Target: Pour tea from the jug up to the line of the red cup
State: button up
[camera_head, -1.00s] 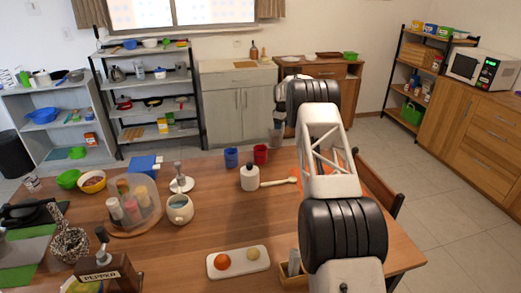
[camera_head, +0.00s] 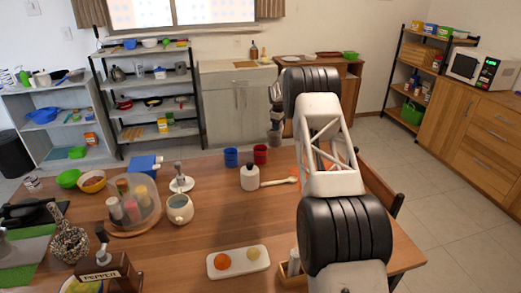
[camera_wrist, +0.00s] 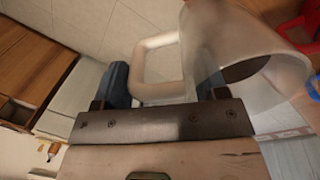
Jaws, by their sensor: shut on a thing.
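The red cup (camera_head: 260,154) stands on the wooden table, beside a blue cup (camera_head: 231,157). Part of a red thing, likely the red cup, shows at the wrist view's upper right edge (camera_wrist: 287,30). My gripper (camera_wrist: 163,78) is shut on the handle of the translucent jug (camera_wrist: 225,40), with a blue finger on each side. A dark area shows through the jug's mouth; I cannot tell the tea's level. In the head view the jug (camera_head: 275,137) is small and dim, just right of the red cup and beyond the table's far edge. The cup's line is not discernible.
A white bottle (camera_head: 250,177) and a wooden spoon (camera_head: 279,182) are in front of the cups. A teapot-like bowl (camera_head: 180,208), a spice carousel (camera_head: 133,203) and a white tray (camera_head: 238,262) with round items stand nearer. The mid-table has free room.

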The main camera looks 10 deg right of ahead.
aim_at(277, 133)
jog(key=shift+s+a+r+t+h, duration=0.4)
jog(key=shift+s+a+t+h, duration=0.15)
jog(key=shift+s+t+h, duration=0.05)
jog(key=shift+s+a+r+t+h, duration=0.4)
jog(key=shift+s+a+t+h, duration=0.1)
jog(key=shift+s+t+h, duration=0.1)
jog(key=shift+s+a+r+t+h+p, duration=0.5)
jog(key=shift+s+a+t+p, duration=0.1)
jog(key=shift+a, duration=0.1)
dwell(0.5)
jog(key=shift+s+a+r+t+h+p, duration=0.8)
jog(key=shift+r+p, duration=0.15)
jog(key=shift+p, duration=0.15)
dwell(2.0)
jog(key=shift+s+a+r+t+h+p, duration=0.25)
jog(key=shift+r+t+h+p, duration=0.2)
jog(key=shift+p, duration=0.4)
dwell(1.4)
jog(key=shift+d, duration=0.1)
